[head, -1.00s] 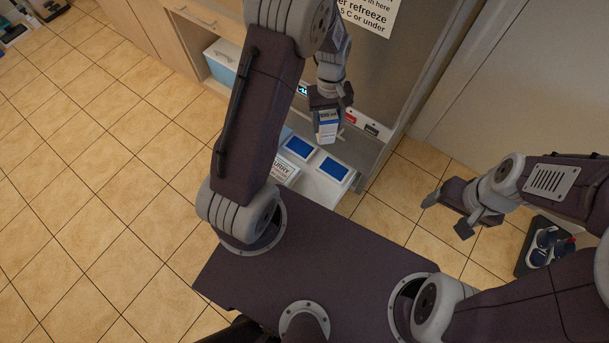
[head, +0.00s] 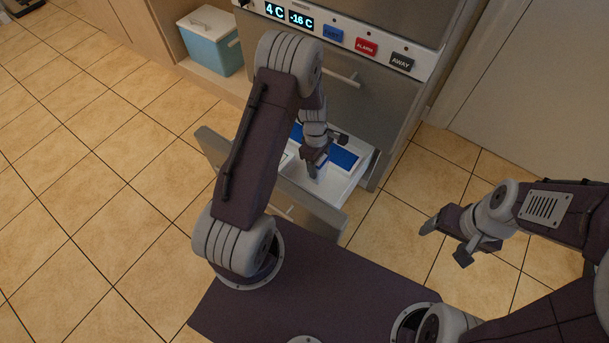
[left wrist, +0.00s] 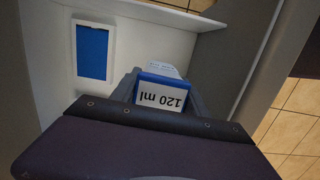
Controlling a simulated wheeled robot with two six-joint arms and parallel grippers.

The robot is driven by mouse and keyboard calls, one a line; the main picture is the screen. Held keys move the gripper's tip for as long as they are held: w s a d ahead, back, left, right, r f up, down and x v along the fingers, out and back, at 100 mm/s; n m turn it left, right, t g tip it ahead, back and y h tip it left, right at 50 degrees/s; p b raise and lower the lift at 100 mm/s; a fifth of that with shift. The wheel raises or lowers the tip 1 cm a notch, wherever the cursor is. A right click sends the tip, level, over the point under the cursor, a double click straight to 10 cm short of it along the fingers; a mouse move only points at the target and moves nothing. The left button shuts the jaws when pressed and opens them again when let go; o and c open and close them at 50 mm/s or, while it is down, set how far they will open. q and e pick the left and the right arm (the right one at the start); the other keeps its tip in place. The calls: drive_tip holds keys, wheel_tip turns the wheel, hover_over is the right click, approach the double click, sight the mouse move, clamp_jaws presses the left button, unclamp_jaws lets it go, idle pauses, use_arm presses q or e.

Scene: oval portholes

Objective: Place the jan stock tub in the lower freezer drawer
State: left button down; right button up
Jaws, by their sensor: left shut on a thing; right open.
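My left gripper (head: 316,155) is shut on a small white tub (head: 317,168) with blue on it, over the open lower drawer (head: 364,178). In the left wrist view the held tub (left wrist: 162,94) shows a blue edge and an upside-down "120 ml" label between the fingers. Its base is hidden, so I cannot tell whether it touches the drawer floor. Blue-topped white packs lie in the drawer; one blue pack (head: 343,158) is behind the gripper, and one (left wrist: 92,52) shows left of the tub. My right gripper (head: 452,238) is open and empty, above the floor at the right.
The drawer front (head: 270,183) stands out toward my base. Above is a closed drawer with a handle (head: 342,78) and a panel with a 4 C and -16 C display (head: 289,16). A blue cool box (head: 211,42) sits in a cubby at left. Tiled floor is clear at left.

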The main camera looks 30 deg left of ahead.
sight(316, 184)
use_arm(q)
wheel_tip(316, 184, down, 3)
drive_tip(key=shift+s+a+f+b, duration=0.1)
drive_tip(key=shift+f+b, duration=0.05)
drive_tip(key=shift+b, duration=0.4)
use_arm(e)
wheel_tip(316, 184, down, 3)
drive_tip(key=shift+r, duration=0.15)
use_arm(q)
wheel_tip(316, 184, down, 10)
drive_tip(key=b, duration=0.7)
drive_tip(key=c, duration=0.6)
unclamp_jaws()
use_arm(e)
wheel_tip(316, 184, down, 7)
drive_tip(key=shift+r, duration=0.1)
